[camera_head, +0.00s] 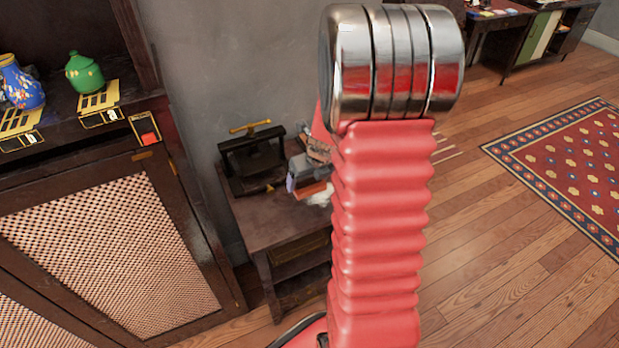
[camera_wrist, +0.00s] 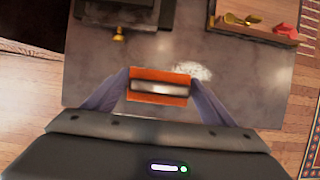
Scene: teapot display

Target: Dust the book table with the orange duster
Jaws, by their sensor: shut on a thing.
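The book table (camera_head: 258,222) is a small dark wooden table against the grey wall. Its bare top fills much of the wrist view (camera_wrist: 95,60). My gripper (camera_wrist: 159,84) is over the table top, its two grey-violet fingers shut on the orange duster (camera_wrist: 160,74) from both sides. In the head view the orange duster (camera_head: 313,191) shows below my gripper (camera_head: 300,182), over the table's right part. My red arm hides the table's right side. I cannot tell whether the fluff touches the top.
A black press (camera_head: 252,155) with a brass handle stands at the table's back. In the wrist view, a wooden tray (camera_wrist: 252,36) with brass and red items is at top right. A cabinet (camera_head: 110,250) stands left. A patterned rug (camera_head: 575,165) lies on open floor at right.

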